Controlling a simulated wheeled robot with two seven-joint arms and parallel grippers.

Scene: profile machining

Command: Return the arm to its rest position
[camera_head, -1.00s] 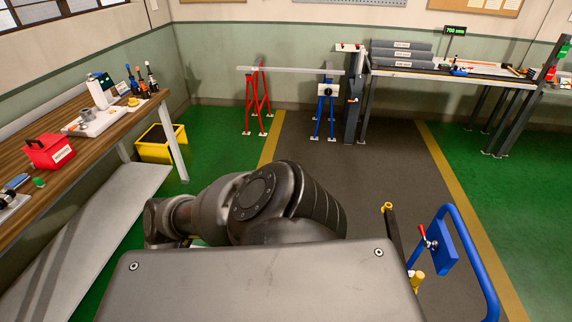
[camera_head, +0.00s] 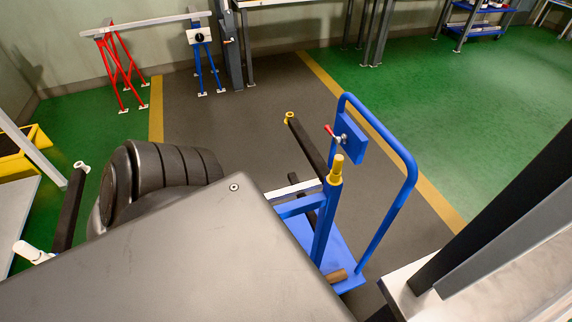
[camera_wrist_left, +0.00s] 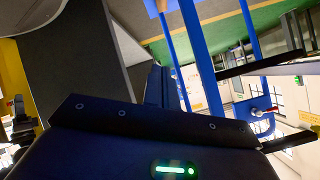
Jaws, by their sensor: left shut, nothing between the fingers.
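My left gripper (camera_wrist_left: 160,88) shows in the left wrist view as dark fingers beyond its black body with a green light. It is shut with nothing between the fingers. Blue posts (camera_wrist_left: 205,60) of the cart stand beyond it there; I cannot tell the gap. In the head view a dark rounded link of my arm (camera_head: 150,185) is folded close in front of my body, and the gripper is hidden. My right gripper is in neither view.
A blue cart (camera_head: 322,235) with a tall blue handle stands close at my right. A red stand (camera_head: 122,70) and a blue stand (camera_head: 205,65) carry a pale bar at the back. A grey post and pale surface (camera_head: 490,270) are at the lower right. Dark floor lies between.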

